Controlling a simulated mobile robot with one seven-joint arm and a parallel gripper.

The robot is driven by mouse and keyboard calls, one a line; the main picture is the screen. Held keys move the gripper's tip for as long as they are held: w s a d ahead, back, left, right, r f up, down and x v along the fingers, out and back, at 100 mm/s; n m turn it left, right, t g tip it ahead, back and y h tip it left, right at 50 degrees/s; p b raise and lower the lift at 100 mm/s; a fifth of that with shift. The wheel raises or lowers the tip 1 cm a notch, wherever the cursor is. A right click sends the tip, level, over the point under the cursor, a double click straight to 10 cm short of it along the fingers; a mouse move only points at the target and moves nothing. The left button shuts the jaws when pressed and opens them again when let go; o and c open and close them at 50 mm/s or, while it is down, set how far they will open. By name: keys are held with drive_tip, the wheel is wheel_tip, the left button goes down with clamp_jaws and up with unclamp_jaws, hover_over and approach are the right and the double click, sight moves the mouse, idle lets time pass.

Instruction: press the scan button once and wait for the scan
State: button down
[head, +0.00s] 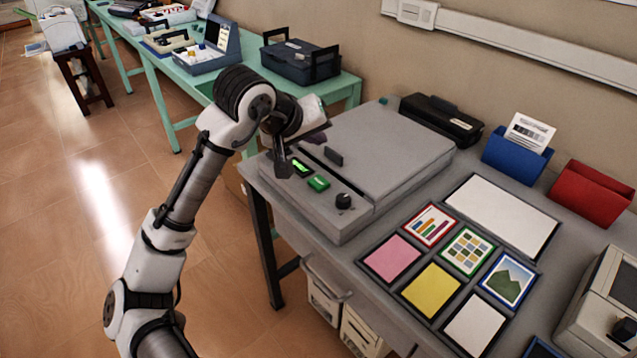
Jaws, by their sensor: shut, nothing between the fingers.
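The grey flatbed scanner (378,152) stands on the grey table with its lid down. On its front panel are a small lit green display (301,167), a green button (318,183) and a black knob (343,201). A dark handle (333,156) is on the lid's front edge. My gripper (284,172) is shut and empty, pointing down over the panel's left end, left of the display and green button. I cannot tell whether its tips touch the panel. The display's text is too small to read.
On the table (400,323) are flat coloured cards in frames, a blue holder (514,158) with a printed sheet, a red holder (593,192) and a black device (440,118) behind the scanner. A green table (343,90) with toolboxes stands behind. Open floor lies left.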

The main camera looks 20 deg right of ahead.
drive_tip(key=b, duration=0.6)
hover_over(315, 184)
wheel_tip(315, 184, down, 7)
drive_tip(key=shift+s+r, duration=0.1)
drive_tip(key=shift+f, duration=0.6)
drive_tip(key=shift+f, duration=0.15)
idle(0.9)
drive_tip(key=shift+f, duration=0.3)
drive_tip(key=shift+f+b, duration=0.45)
drive_tip(key=shift+f, duration=0.05)
idle(0.9)
drive_tip(key=shift+r, duration=0.15)
drive_tip(key=shift+r+p, duration=0.8)
drive_tip(key=shift+p, duration=0.25)
